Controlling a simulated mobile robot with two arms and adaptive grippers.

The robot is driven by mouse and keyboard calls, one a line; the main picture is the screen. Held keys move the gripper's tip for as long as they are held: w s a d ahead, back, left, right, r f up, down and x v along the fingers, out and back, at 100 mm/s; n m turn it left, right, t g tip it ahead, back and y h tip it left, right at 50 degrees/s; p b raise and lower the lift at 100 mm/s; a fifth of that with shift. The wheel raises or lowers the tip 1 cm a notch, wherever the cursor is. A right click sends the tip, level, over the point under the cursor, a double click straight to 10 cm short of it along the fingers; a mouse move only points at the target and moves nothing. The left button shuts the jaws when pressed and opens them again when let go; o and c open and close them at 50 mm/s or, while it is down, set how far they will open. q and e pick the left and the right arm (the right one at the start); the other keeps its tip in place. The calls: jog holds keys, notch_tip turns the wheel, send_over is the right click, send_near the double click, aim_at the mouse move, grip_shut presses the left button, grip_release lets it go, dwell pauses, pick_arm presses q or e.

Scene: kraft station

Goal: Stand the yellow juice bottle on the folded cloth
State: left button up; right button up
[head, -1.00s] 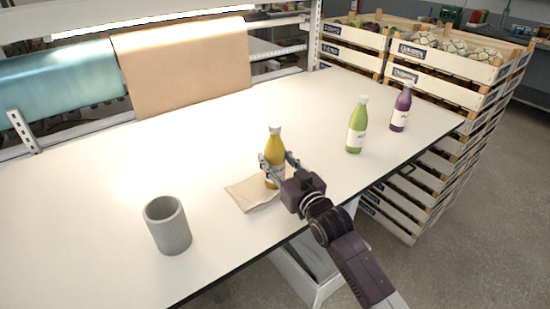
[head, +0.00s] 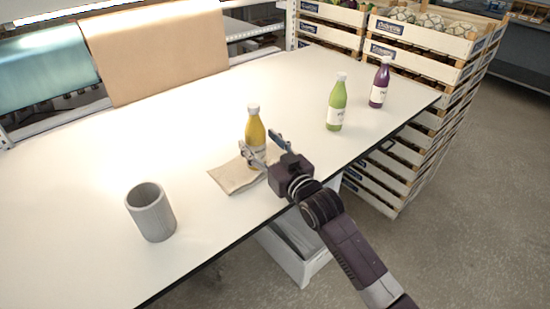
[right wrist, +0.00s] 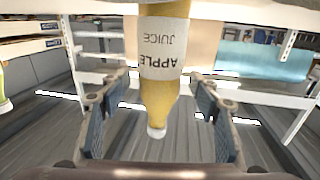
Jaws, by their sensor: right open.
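The yellow juice bottle (head: 255,132) stands upright on the folded cloth (head: 228,178), near the cloth's right part, in the head view. My right gripper (head: 262,150) is open, with its fingers at the near right side of the bottle. In the right wrist view, the bottle (right wrist: 162,60) appears upside down, with a white label reading "APPLE JUICE". The open fingers (right wrist: 160,120) stand to either side, with clear gaps between them and the bottle. My left gripper is not in view.
A grey ribbed cup (head: 151,212) stands at the table's front left. A green bottle (head: 336,104) and a purple bottle (head: 380,84) stand to the right. Stacked wooden crates (head: 425,55) are beyond the table's right end.

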jog(key=b+v, duration=0.1)
jog(key=v, duration=0.8)
jog(key=shift+s, duration=0.3)
jog(key=shift+d+r, duration=0.1)
jog(key=shift+d, duration=0.05)
